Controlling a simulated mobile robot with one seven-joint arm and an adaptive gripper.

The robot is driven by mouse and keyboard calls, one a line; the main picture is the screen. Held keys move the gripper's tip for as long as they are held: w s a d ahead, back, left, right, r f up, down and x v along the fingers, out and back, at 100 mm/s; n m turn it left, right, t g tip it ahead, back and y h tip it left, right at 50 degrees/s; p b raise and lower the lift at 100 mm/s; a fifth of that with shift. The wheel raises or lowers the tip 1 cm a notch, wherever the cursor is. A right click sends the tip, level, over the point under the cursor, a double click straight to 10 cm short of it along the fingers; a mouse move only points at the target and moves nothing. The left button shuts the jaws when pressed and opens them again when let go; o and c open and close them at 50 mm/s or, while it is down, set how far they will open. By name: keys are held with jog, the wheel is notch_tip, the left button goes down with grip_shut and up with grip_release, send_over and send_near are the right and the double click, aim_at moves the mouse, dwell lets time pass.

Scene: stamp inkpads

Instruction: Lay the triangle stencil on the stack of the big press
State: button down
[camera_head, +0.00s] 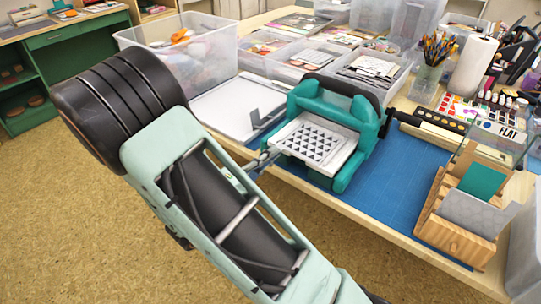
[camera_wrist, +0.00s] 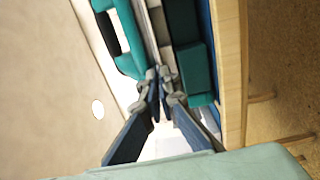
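The triangle stencil (camera_head: 318,141), a pale plate with rows of dark triangles, lies over the light stack in the teal big press (camera_head: 345,108). Whether it lies fully flat on the stack is hard to tell. My gripper (camera_head: 266,158) is at the left front edge of the stencil and stack. In the wrist view my gripper (camera_wrist: 159,80) has its fingertips nearly together at the edge of thin pale layers, apparently pinching the stencil's edge. The teal press (camera_wrist: 122,40) stands beside the fingers there. The stencil's edge between the fingertips is mostly hidden.
A blue mat (camera_head: 385,200) lies under the press. A wooden rack (camera_head: 455,225) with teal and grey plates stands at the right. A white tray (camera_head: 225,110) lies left of the press. Clear bins (camera_head: 185,55) line the back. The table's front edge is close to my arm.

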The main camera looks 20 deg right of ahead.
jog(key=c, duration=2.1)
grip_release()
jog(key=shift+b+v, duration=0.3)
jog(key=shift+v, duration=2.25)
